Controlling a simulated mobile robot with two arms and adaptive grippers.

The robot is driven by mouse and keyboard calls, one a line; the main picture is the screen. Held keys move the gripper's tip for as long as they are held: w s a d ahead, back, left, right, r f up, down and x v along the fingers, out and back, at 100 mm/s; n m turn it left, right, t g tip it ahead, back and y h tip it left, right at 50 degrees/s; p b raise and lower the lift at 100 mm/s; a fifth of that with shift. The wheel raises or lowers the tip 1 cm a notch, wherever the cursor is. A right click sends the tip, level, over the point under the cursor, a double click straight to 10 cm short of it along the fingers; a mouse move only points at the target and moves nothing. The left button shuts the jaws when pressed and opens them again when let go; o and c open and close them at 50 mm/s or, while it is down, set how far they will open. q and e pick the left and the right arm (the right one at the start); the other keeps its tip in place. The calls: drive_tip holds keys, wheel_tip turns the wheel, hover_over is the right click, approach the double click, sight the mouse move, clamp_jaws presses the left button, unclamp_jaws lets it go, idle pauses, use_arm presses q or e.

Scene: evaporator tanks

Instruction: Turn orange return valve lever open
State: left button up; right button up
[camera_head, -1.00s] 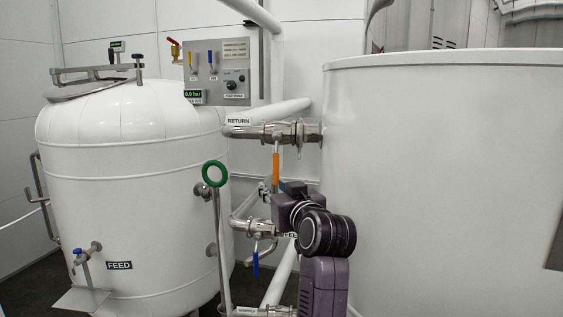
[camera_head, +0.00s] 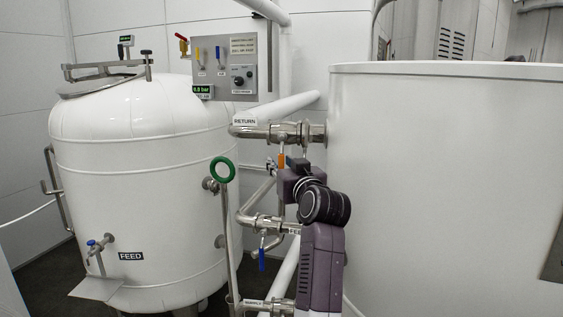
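The orange return valve lever (camera_head: 282,160) hangs down from the steel valve on the pipe marked RETURN (camera_head: 245,121), between the white feed tank and the large white tank. Only its upper part shows; my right arm hides the lower part. My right gripper (camera_head: 291,168) is at the lever, just below the valve body. Its fingers are mostly hidden behind the wrist, so I cannot tell whether they are open or shut, or touch the lever. My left gripper is not in view.
The feed tank (camera_head: 140,190) stands at left, the large tank (camera_head: 440,200) at right. A green ring handle (camera_head: 222,170) on a rod and a blue lever (camera_head: 262,258) are close left of my arm. A control panel (camera_head: 225,65) is behind.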

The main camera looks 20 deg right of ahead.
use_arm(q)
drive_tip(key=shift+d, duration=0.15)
use_arm(e)
drive_tip(key=shift+c, duration=0.6)
clamp_jaws()
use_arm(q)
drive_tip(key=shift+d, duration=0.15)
